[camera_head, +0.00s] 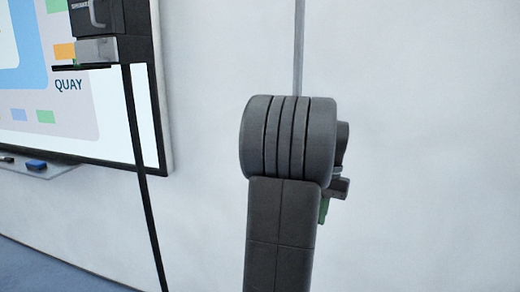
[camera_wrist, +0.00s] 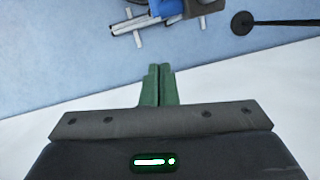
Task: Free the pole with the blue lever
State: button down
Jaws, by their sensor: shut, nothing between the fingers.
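My gripper shows in the wrist view with two green fingers (camera_wrist: 159,72) together and nothing between them. In the head view a bit of green finger (camera_head: 324,210) shows behind my arm, pointing down in front of the white wall. A thin black pole (camera_head: 147,200) runs down from a black and silver device (camera_head: 97,30) at the upper left, apart from my gripper. In the wrist view a black rod (camera_wrist: 290,22) ends in a round black disc (camera_wrist: 242,22) at the upper right.
A whiteboard (camera_head: 90,135) marked QUAY hangs at the left, with a tray holding a blue eraser (camera_head: 36,165). A thin grey vertical strip (camera_head: 298,45) shows above my arm. The wall (camera_head: 430,150) at the right is bare. Blue floor (camera_wrist: 60,60) shows in the wrist view.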

jog(key=w+d+x, duration=0.1)
jog(key=w+x, duration=0.1)
jog(key=x, duration=0.8)
jog(key=s+g+p, duration=0.1)
jog(key=p, duration=0.1)
jog(key=s+a+r+g+y+p, duration=0.1)
jog(key=s+p, duration=0.1)
jog(key=s+a+g+p, duration=0.1)
jog(key=g, duration=0.1)
jog(key=shift+s+r+p, duration=0.2)
jog(key=shift+r+p, duration=0.05)
jog(key=shift+p, duration=0.15)
